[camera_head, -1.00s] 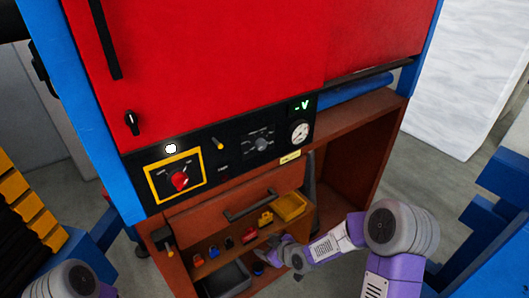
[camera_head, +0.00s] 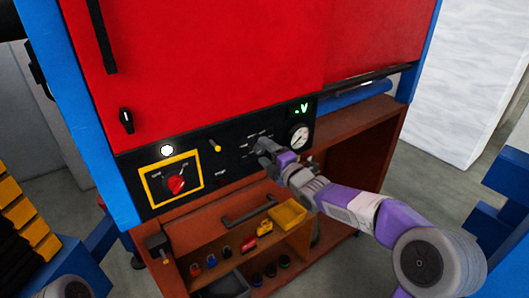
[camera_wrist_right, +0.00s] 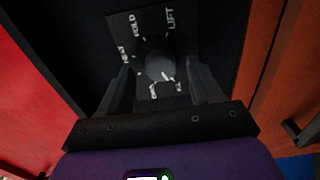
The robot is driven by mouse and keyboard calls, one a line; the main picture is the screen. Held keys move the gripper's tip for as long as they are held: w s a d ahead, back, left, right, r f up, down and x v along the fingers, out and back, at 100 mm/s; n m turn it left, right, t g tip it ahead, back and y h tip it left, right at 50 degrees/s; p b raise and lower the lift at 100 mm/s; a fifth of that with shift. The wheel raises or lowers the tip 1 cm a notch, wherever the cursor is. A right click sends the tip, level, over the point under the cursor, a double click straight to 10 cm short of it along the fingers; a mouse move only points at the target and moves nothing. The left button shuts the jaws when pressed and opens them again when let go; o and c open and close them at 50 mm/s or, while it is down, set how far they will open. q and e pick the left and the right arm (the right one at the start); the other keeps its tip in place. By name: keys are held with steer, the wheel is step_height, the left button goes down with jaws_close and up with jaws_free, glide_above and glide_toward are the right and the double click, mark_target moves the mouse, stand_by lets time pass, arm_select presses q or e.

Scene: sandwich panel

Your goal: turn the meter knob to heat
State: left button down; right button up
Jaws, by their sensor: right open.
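The meter knob (camera_wrist_right: 160,67) is a round grey knob on a dark dial plate (camera_wrist_right: 122,27) in the right wrist view. In the head view my right gripper (camera_head: 263,148) is at the control panel (camera_head: 230,155) and covers the knob. My left gripper is out of view.
Below are a drawer handle (camera_head: 248,210), a yellow bin (camera_head: 288,214) and several small coloured items on a shelf.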

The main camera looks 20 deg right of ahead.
steer(key=shift+w+a, duration=0.15)
steer(key=shift+w, duration=0.3)
steer(key=c, duration=1)
steer(key=shift+c, duration=0.2)
